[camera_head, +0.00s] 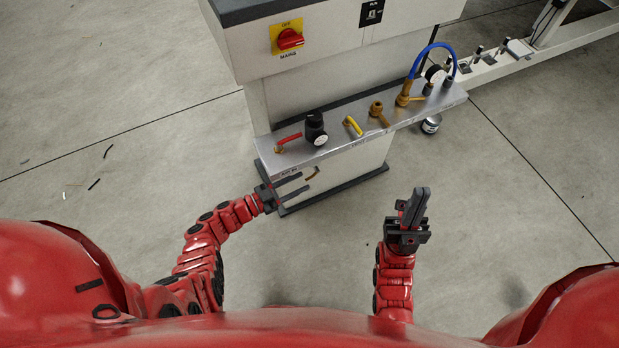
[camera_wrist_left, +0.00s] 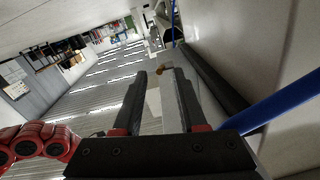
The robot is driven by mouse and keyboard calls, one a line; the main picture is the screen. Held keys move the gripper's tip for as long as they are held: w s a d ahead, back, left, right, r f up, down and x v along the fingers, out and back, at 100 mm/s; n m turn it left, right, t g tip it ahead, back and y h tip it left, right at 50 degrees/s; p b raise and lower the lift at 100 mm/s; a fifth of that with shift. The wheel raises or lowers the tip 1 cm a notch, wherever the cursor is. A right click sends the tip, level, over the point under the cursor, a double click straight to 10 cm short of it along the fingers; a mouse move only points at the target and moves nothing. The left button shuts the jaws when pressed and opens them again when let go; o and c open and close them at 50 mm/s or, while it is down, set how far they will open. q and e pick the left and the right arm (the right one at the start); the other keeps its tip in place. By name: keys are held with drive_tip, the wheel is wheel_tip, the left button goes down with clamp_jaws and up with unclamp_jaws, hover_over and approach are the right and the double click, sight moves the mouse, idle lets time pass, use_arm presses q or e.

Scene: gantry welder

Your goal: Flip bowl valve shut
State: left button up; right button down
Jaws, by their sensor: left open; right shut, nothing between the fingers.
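A shelf (camera_head: 340,136) on the machine's front carries a red lever (camera_head: 288,139), a yellow lever (camera_head: 352,126) and brass fittings (camera_head: 378,113). A small brass piece (camera_head: 312,174) shows below the shelf, near my left fingertips; I cannot tell which part is the bowl valve. My left gripper (camera_head: 304,182) is open, low in front of the cabinet under the shelf. In the left wrist view a small brass piece (camera_wrist_left: 161,69) shows between the tips of the open fingers; contact cannot be told. My right gripper (camera_head: 420,191) is shut and empty, right of the cabinet.
A black regulator with a gauge (camera_head: 315,128) stands between the two levers. A blue hose (camera_head: 428,49) loops at the shelf's right end. A red mains switch (camera_head: 290,39) is above. A small can (camera_head: 431,124) is on the floor. Floor around my right gripper is clear.

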sight(309, 178)
use_arm(q)
drive_tip(key=shift+x, duration=2.1)
clamp_jaws()
